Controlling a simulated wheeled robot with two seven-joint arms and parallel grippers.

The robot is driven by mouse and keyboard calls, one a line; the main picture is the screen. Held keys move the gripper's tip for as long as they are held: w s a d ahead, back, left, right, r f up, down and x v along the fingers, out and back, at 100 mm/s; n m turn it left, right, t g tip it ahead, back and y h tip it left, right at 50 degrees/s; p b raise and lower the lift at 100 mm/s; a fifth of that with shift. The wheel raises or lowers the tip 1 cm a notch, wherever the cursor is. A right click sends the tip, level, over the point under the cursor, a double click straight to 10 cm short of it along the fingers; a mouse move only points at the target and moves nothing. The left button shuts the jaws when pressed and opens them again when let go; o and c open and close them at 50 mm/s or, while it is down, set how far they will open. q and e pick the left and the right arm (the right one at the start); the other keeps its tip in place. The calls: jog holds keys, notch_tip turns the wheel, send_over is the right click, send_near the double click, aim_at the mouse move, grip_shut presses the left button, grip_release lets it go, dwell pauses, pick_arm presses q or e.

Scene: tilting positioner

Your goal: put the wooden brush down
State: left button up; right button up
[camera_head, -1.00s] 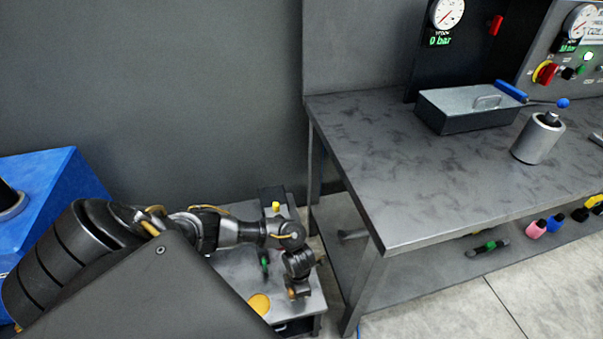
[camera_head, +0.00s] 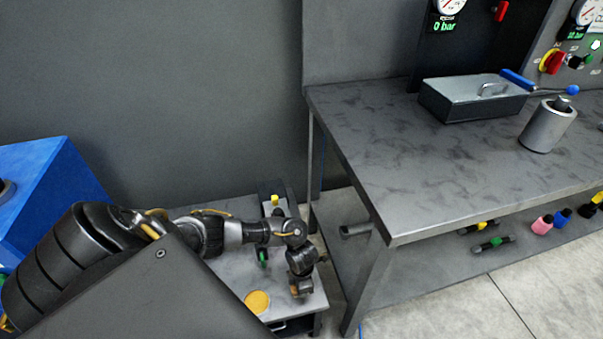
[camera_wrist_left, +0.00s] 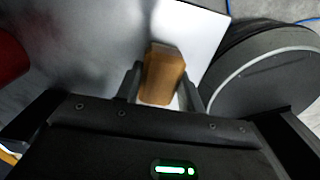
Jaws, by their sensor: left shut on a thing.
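The wooden brush (camera_wrist_left: 164,72) is a brown block between the two fingers of my left gripper (camera_wrist_left: 163,88) in the left wrist view. The gripper is shut on it. A grey surface with a bright white patch (camera_wrist_left: 192,32) shows beyond the brush; I cannot tell whether the brush touches it. In the head view my left gripper (camera_head: 301,284) points down over the right part of a low grey table (camera_head: 222,268), with a small brown bit at its end. Most of the brush is hidden there. My right gripper is not in view.
A yellow disc (camera_head: 257,302) lies on the low table's front. A tall workbench (camera_head: 395,150) stands close on the right, bearing a metal box (camera_head: 470,105) and a cylinder (camera_head: 547,127). In the wrist view a dark round part (camera_wrist_left: 262,75) is at right, something red (camera_wrist_left: 12,58) at left.

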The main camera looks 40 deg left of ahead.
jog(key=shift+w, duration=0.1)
pick_arm(q)
jog(key=shift+f, duration=0.1)
jog(key=o, duration=0.9)
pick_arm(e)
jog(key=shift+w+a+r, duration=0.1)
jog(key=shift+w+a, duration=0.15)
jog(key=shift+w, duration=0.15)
pick_arm(q)
notch_tip(320, 180, up, 5)
jog(key=shift+f+p, duration=0.2)
jog(key=shift+p, duration=0.5)
notch_tip(320, 180, up, 8)
jog(key=shift+f+p, duration=0.15)
jog(key=shift+p, duration=0.8)
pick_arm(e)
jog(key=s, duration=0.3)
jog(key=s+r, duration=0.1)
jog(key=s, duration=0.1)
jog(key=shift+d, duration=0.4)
